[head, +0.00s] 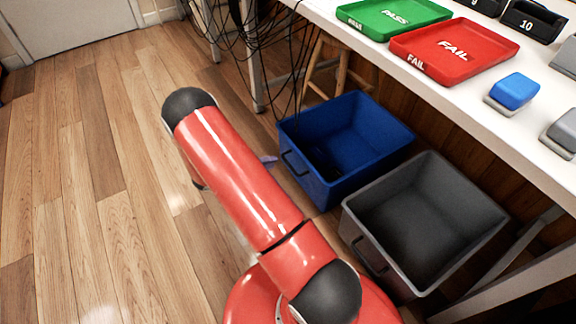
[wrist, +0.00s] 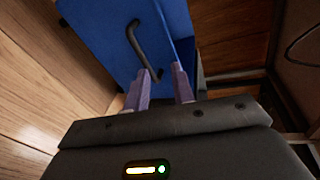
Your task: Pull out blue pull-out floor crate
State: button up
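The blue pull-out floor crate (head: 322,187) stands on the floor below the front edge of the white table, beside a grey crate. It is open-topped, with a black bar handle (head: 294,163) on its front wall. In the wrist view the crate's blue wall (wrist: 95,30) and its handle (wrist: 138,45) are just beyond the fingers. My gripper (wrist: 160,76) is open, with a gap between its two purple fingers. The handle's lower end shows between the fingertips; I cannot tell if they touch it. In the head view only a purple fingertip (head: 268,160) shows, close to the crate's handle side.
The grey crate (head: 362,218) stands to the right of the blue one. The table (head: 455,92) above holds a green PASS tray (head: 365,24), a red FAIL tray (head: 425,45) and a blue block (head: 514,91). Cables hang by a wooden stool (head: 343,72). The floor (head: 90,180) at left is clear.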

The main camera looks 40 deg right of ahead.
aim_at(288, 162)
jog(key=d+f+n, duration=0.1)
jog(key=d, duration=0.1)
jog(key=d+f, duration=0.2)
jog(key=d, duration=0.1)
jog(key=d+f+n+t, duration=0.1)
jog(key=d+f, duration=0.1)
jog(key=d, duration=0.1)
jog(key=shift+s+f+n+h+b, duration=0.2)
jog(key=shift+n+h+b, duration=0.1)
jog(key=shift+h+b, duration=0.1)
grip_shut()
